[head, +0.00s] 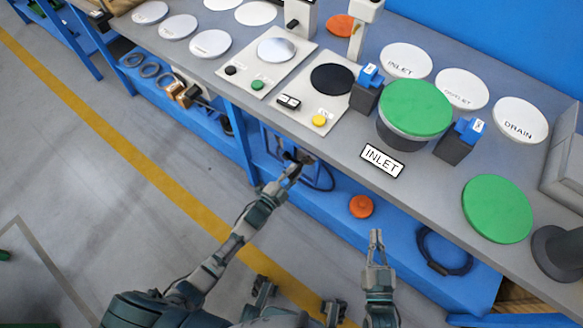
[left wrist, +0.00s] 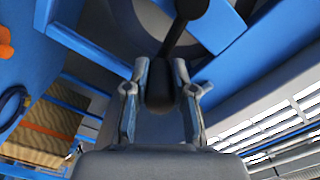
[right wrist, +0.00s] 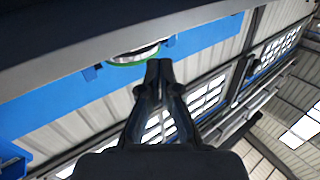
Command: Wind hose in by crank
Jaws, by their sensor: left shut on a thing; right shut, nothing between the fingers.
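The dark crank handle (head: 303,157) is below the front edge of the bench. It shows larger in the left wrist view (left wrist: 158,88), with a black arm (left wrist: 180,35) rising from it. My left gripper (head: 294,171) is shut on the handle, one finger on each side in the left wrist view (left wrist: 159,85). A dark hose loop (head: 325,183) hangs beside it at the blue frame; most of the reel is hidden under the bench. My right gripper (head: 376,238) is shut and empty, in front of the bench; its fingertips meet in the right wrist view (right wrist: 159,70).
The grey bench top (head: 330,133) holds green and white discs, control panels and an INLET plate (head: 382,160). On the blue lower shelf (head: 340,200) are an orange round part (head: 361,206) and a dark coil (head: 443,251). The floor at left is clear, with a yellow line (head: 130,155).

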